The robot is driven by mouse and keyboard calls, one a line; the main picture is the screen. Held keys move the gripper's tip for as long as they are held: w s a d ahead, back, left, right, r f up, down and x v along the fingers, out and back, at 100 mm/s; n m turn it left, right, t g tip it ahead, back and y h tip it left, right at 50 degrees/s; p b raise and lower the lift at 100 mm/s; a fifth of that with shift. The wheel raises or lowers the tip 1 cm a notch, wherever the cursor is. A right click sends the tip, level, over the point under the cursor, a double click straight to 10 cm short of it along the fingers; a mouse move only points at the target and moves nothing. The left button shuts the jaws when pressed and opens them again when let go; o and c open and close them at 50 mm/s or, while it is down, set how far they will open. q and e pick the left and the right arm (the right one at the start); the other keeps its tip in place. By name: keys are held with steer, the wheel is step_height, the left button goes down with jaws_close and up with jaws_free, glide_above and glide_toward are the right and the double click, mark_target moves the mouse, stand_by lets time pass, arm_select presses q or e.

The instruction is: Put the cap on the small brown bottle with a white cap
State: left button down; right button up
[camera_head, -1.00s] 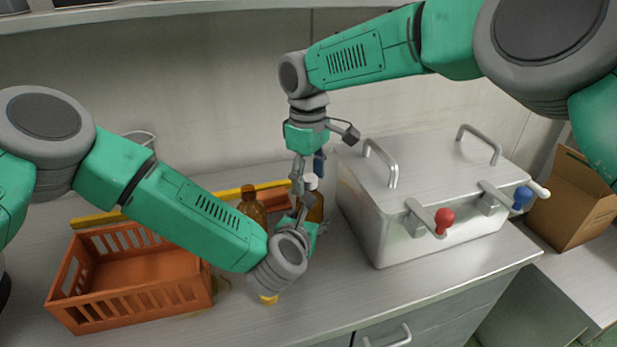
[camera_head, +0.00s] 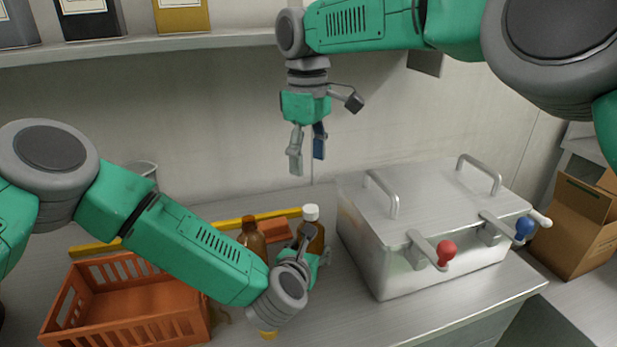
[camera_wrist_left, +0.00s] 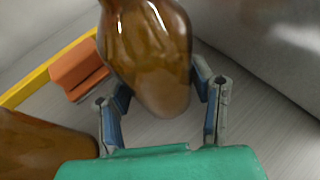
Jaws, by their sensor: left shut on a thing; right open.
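The small brown bottle (camera_head: 316,238) stands upright on the counter, with the white cap (camera_head: 310,213) sitting on its top. My left gripper (camera_head: 312,246) is shut on this bottle from the front and left. In the left wrist view the brown bottle (camera_wrist_left: 150,55) sits between the two fingers of the left gripper (camera_wrist_left: 160,105); its cap is out of that view. My right gripper (camera_head: 307,148) is open and empty, pointing down in the air above the capped bottle and clear of it.
Another brown bottle (camera_head: 251,236) stands just left of the held one. An orange crate (camera_head: 125,322) is at the left, and a yellow bar (camera_head: 190,232) lies behind. A metal box (camera_head: 375,262) with handles and red and blue knobs stands close on the right.

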steer(key=shift+r, duration=0.3)
arm_select(q)
steer(key=c, duration=0.6)
jaws_free()
steer(key=v, duration=1.2)
steer(key=shift+a+f, duration=0.1)
steer(key=shift+a, duration=0.05)
